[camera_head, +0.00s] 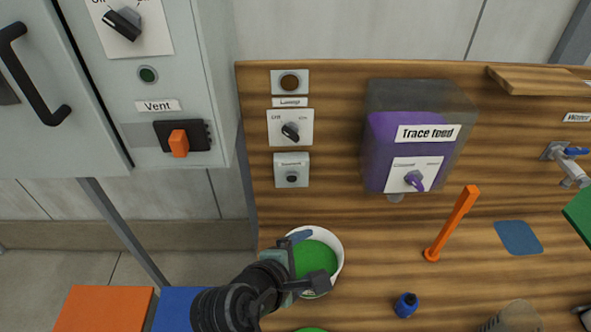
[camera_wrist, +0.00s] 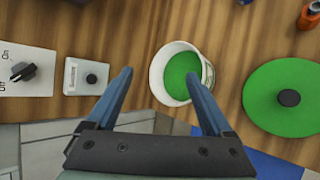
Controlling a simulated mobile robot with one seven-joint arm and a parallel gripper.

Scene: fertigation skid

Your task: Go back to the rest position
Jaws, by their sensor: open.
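My gripper (camera_head: 304,262) is open, with nothing between its fingers. In the head view it overlaps a white tub (camera_head: 340,250) with green contents. In the wrist view, the two blue fingers of my gripper (camera_wrist: 160,76) are spread apart. The tub (camera_wrist: 157,74) shows between and beyond them, nearer the right finger, which overlaps its edge. I cannot tell whether that finger touches the tub. My forearm enters from the bottom of the head view.
A green lid with a black knob (camera_wrist: 288,98) lies right of the tub in the wrist view. A wooden panel carries switches (camera_head: 290,128) and a purple trace feed box (camera_head: 385,150). An orange lever (camera_head: 450,225) and a blue bottle (camera_head: 405,305) stand right. A grey cabinet (camera_head: 95,90) is left.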

